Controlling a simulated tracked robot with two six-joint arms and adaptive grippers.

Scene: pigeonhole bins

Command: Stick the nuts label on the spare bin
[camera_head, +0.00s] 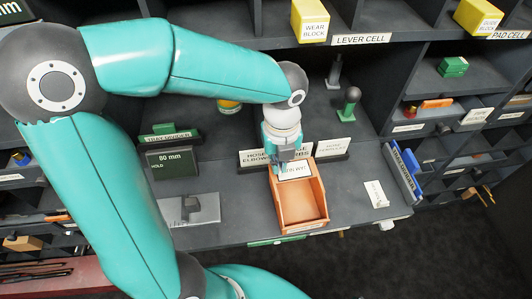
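An open orange bin (314,190) stands on the grey shelf at the centre, with an empty-looking floor. A small white label (294,171) with dark print too small to read shows at the far end of the bin. My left gripper (283,160) points down right at that label, its fingertips at or touching it. I cannot tell whether the fingers are closed on the label. Another white label (376,194) lies on the shelf to the right of the bin; its print is also too small to read. My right gripper is not in view.
Behind the bin stand signs, one a white card (333,146). Yellow wear block (310,20) sits above.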

